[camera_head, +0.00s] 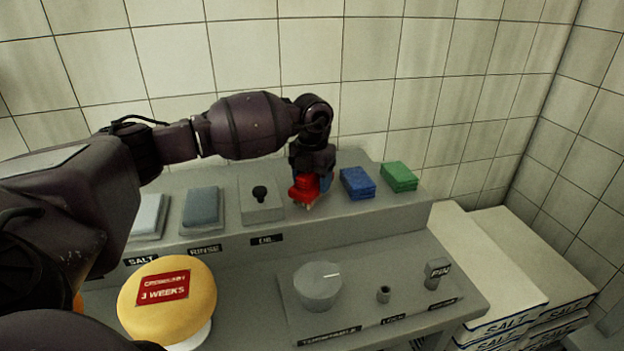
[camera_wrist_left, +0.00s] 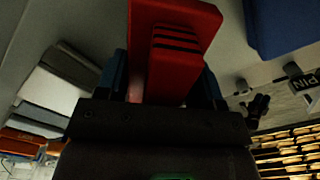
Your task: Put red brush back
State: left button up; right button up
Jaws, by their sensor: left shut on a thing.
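The red brush (camera_head: 304,186) is held in my left gripper (camera_head: 312,180) at the back shelf, right of the OIL spot. In the left wrist view the red brush (camera_wrist_left: 172,45) fills the space between the dark fingers (camera_wrist_left: 165,88), and the gripper is shut on it. The brush is at or just above the shelf top; I cannot tell if it touches. A blue brush (camera_head: 357,183) and a green brush (camera_head: 399,176) lie to its right on the shelf. My right gripper is not in view.
The grey shelf (camera_head: 230,238) also bears a white pad (camera_head: 149,215), a grey pad (camera_head: 202,207) and a black-knobbed OIL block (camera_head: 261,201). In front are a yellow cheese wheel (camera_head: 168,297) and a turntable knob (camera_head: 318,286). Salt sacks (camera_head: 487,262) are stacked at right.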

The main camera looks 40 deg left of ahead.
pick_arm(q)
jog(key=o, duration=0.5)
jog(key=shift+f, duration=0.1)
jog(key=o, duration=0.4)
jog(key=shift+r, duration=0.25)
notch_tip(320, 180, up, 11)
jog(key=shift+f, duration=0.15)
jog(key=shift+r, duration=0.55)
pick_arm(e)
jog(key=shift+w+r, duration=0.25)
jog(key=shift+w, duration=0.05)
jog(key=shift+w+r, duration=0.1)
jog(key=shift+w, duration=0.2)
